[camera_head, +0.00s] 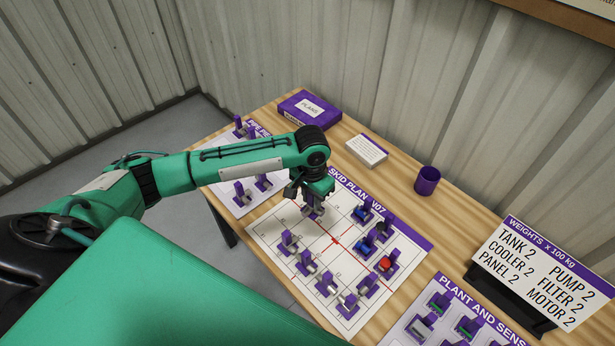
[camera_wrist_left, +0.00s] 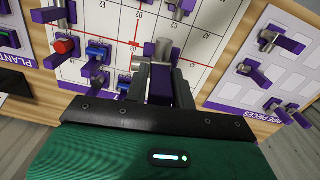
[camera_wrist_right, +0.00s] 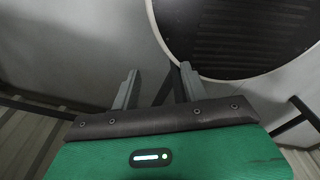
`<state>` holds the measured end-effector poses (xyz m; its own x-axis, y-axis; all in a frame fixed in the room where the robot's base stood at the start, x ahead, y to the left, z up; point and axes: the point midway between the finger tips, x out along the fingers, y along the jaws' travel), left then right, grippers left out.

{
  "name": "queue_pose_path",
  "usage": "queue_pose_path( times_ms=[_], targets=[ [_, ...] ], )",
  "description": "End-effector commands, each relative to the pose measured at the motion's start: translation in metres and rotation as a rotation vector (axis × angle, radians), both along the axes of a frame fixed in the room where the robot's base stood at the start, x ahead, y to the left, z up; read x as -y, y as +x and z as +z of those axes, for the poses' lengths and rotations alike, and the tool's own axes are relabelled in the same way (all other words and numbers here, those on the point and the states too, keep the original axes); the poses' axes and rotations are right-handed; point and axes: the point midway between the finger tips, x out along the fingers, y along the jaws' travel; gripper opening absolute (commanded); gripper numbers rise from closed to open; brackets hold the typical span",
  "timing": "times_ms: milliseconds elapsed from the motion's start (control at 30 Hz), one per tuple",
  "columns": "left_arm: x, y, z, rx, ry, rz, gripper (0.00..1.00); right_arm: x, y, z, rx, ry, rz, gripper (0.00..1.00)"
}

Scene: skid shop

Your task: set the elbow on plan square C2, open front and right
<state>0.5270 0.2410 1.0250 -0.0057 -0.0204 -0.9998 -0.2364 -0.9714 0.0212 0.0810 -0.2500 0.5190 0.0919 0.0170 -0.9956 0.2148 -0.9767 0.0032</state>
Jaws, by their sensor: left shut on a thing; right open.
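My left gripper (camera_head: 314,200) is shut on a piece with a purple handle, over the back left part of the skid plan sheet (camera_head: 270,240). In the left wrist view the purple handle (camera_wrist_left: 160,86) stands between the fingers, with a grey pipe part (camera_wrist_left: 163,48) just beyond it. I take this piece to be the elbow. Its open ends are mostly hidden, and I cannot tell if it touches the sheet. The square labels are too small to tell which square lies under it. My right gripper (camera_wrist_right: 158,88) is open and empty, away from the table.
Several purple-handled pipe pieces (camera_head: 307,265) stand on the plan's front part. The pipe pieces sheet (camera_head: 236,205) lies left, the plant sheet (camera_head: 400,330) right. A purple cup (camera_head: 427,181) and weights sign (camera_head: 540,272) stand behind.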

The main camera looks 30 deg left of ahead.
Motion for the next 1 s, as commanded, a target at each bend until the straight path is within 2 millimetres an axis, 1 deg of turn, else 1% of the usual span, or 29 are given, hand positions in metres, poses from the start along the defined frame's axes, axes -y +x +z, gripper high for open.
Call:
queue_pose_path(
  times_ms=[33, 100, 233, 400, 533, 667, 767, 933, 1000],
  targets=[
    [-0.003, 0.002, 0.010, -0.002, 0.005, -0.012, 0.00, 0.004, 0.000, 0.019, 0.000, -0.004, 0.001, 0.45],
    [-0.008, 0.005, 0.009, 0.000, 0.008, -0.033, 0.00, 0.008, 0.000, 0.029, 0.000, -0.009, 0.000, 0.45],
    [-0.015, 0.010, 0.008, 0.004, 0.014, -0.066, 0.00, 0.017, 0.000, 0.044, 0.001, -0.018, -0.002, 0.45],
    [-0.019, 0.013, 0.005, 0.008, 0.020, -0.092, 0.00, 0.021, 0.001, 0.052, 0.001, -0.022, -0.002, 0.45],
    [-0.021, 0.013, 0.000, 0.008, 0.022, -0.098, 0.00, 0.020, 0.000, 0.050, 0.000, -0.022, -0.002, 0.45],
    [-0.021, 0.013, -0.008, 0.007, 0.022, -0.098, 0.00, 0.018, 0.000, 0.043, 0.000, -0.019, -0.003, 0.45],
    [-0.021, 0.013, -0.019, 0.008, 0.023, -0.098, 0.00, 0.014, 0.000, 0.036, -0.001, -0.014, -0.003, 0.45],
    [-0.021, 0.013, -0.035, 0.009, 0.023, -0.099, 0.00, 0.005, 0.000, 0.013, -0.001, -0.006, -0.003, 0.45],
    [-0.020, 0.013, -0.039, 0.006, 0.021, -0.097, 0.00, 0.004, 0.000, 0.015, -0.001, -0.004, -0.002, 0.45]
  ],
)
